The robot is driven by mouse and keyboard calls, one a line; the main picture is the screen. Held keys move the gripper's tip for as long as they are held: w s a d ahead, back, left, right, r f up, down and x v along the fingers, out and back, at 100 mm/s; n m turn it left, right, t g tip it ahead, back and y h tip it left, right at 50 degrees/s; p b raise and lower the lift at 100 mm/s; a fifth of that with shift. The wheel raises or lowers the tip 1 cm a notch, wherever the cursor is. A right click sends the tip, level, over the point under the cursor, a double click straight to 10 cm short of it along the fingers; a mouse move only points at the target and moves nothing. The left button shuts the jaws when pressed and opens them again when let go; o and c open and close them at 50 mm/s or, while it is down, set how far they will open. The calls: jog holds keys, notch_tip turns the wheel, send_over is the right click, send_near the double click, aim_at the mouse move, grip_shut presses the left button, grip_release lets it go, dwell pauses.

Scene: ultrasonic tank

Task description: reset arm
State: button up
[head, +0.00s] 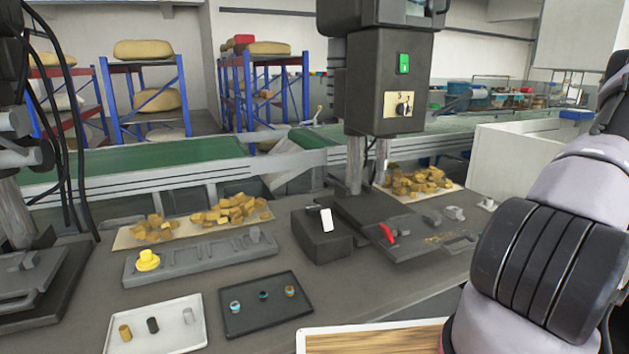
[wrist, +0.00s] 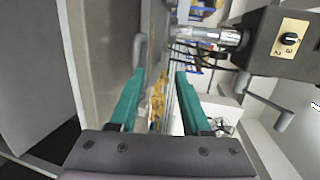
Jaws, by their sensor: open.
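My gripper (wrist: 156,105) shows in the wrist view with its two teal fingers apart and nothing between them. Beyond the fingers, blurred yellow-brown pieces (wrist: 157,98) lie at some distance. In the head view my arm rises along the right edge, and the gripper itself is out of that picture.
The grey table holds a white tray (head: 172,338) and a black tray (head: 240,325) with small cylinders, a grey fixture (head: 190,266) with a yellow knob (head: 147,260), and a black machine (head: 382,85). Brown chunks (head: 235,209) lie behind. A green conveyor (head: 130,165) runs across the back.

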jog(key=a+r+n+g+y, duration=0.3)
jog(key=a+r+n+g, duration=0.6)
jog(key=a+r, duration=1.05)
jog(key=s+a+r+t+h, duration=0.1)
jog(key=s+a+r+h, duration=0.2)
jog(key=r, duration=0.5)
jog(key=s+a+r+t+h, duration=0.1)
jog(key=s+a+r+h, duration=0.2)
jog(key=s+r+h, duration=0.2)
notch_tip(320, 180, up, 4)
jog(key=s, duration=0.2)
jog(key=shift+s+a, duration=0.3)
jog(key=shift+a, duration=0.05)
jog(key=shift+d+r, duration=0.1)
